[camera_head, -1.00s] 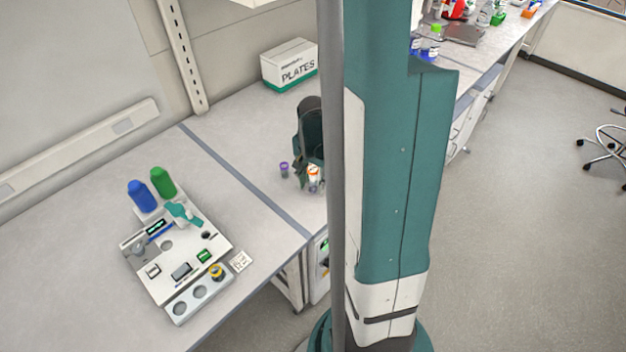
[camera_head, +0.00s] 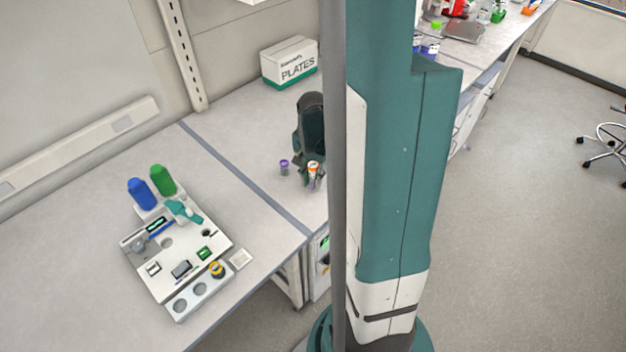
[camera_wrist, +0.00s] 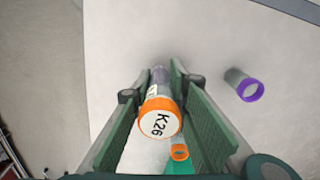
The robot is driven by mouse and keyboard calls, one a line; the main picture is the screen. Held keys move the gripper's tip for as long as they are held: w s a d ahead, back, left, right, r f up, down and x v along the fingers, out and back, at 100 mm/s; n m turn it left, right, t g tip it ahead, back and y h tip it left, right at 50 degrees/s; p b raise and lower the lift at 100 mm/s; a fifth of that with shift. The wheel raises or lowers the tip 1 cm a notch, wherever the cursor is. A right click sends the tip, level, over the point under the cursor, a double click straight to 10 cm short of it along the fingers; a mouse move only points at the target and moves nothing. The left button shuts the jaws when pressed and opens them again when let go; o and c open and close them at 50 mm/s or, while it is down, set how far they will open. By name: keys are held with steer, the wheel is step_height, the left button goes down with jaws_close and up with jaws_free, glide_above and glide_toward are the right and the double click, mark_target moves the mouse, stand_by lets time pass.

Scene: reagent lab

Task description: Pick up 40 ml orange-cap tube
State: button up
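The orange-cap tube (camera_wrist: 160,118), labelled K26 on its white cap top, stands between my gripper's two fingers in the wrist view. My gripper (camera_wrist: 163,78) is closed in around the tube's body, with a green finger on each side. The tube's lower end is hard to see. In the head view the same orange-cap tube (camera_head: 313,170) shows in front of my gripper (camera_head: 308,180). A smaller orange ring-shaped cap (camera_wrist: 180,152) shows below the tube in the wrist view.
A purple-cap tube (camera_wrist: 248,89) stands just beside my right finger; it also shows in the head view (camera_head: 284,167). A PLATES box (camera_head: 290,64) is at the back. A white device with blue and green bottles (camera_head: 160,183) stands at the left.

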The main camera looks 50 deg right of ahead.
mark_target(313, 164)
steer(key=shift+r+p, duration=0.3)
steer(key=shift+r, duration=4.35)
steer(key=shift+d, duration=0.1)
